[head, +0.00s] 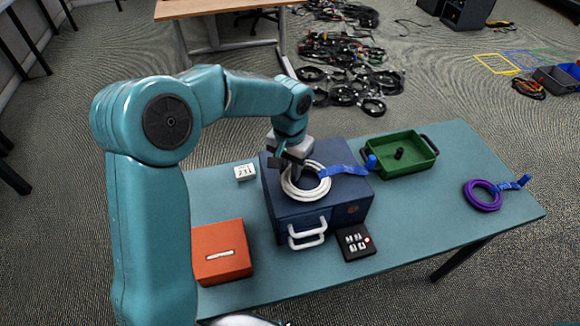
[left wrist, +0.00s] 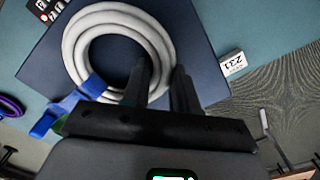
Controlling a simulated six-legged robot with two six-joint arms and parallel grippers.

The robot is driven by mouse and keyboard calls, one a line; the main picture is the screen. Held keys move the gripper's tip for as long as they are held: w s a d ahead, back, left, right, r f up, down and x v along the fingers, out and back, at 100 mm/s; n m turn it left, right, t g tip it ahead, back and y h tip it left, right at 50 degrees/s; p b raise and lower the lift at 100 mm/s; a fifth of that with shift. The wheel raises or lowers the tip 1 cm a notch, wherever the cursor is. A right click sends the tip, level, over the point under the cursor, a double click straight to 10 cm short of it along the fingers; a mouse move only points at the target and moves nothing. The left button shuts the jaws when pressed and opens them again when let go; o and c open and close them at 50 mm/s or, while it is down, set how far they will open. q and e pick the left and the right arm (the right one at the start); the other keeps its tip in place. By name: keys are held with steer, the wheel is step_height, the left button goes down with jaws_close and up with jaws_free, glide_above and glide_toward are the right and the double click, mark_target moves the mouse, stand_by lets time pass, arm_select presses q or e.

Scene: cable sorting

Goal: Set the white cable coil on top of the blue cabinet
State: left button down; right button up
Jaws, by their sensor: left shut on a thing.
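The white cable coil (head: 305,192) with a blue strap (head: 345,170) is at the top of the blue cabinet (head: 330,212). It appears to lie flat on the cabinet top. My left gripper (head: 289,172) points down at the coil's back-left side and is shut on the coil's ring. In the left wrist view the coil (left wrist: 105,25) shows at upper left over the dark cabinet top (left wrist: 195,35), with the gripper fingers (left wrist: 160,85) at its edge. The exact contact under the coil is hard to tell. My right gripper is not in view.
A green tray (head: 428,163) with a small black item stands behind right. An orange box (head: 240,262), a white number block (head: 245,172) and a black switch panel (head: 356,243) lie around the cabinet. A purple coil (head: 482,204) is at far right. The table between is clear.

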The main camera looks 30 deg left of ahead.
arm_select(q)
steer(key=shift+s, duration=0.1)
steer(key=shift+f, duration=0.15)
steer(key=c, duration=0.9)
jaws_free()
steer(key=shift+r, duration=0.35)
step_height(320, 180, up, 12)
steer(key=shift+f+p, duration=0.2)
steer(key=shift+p, duration=0.25)
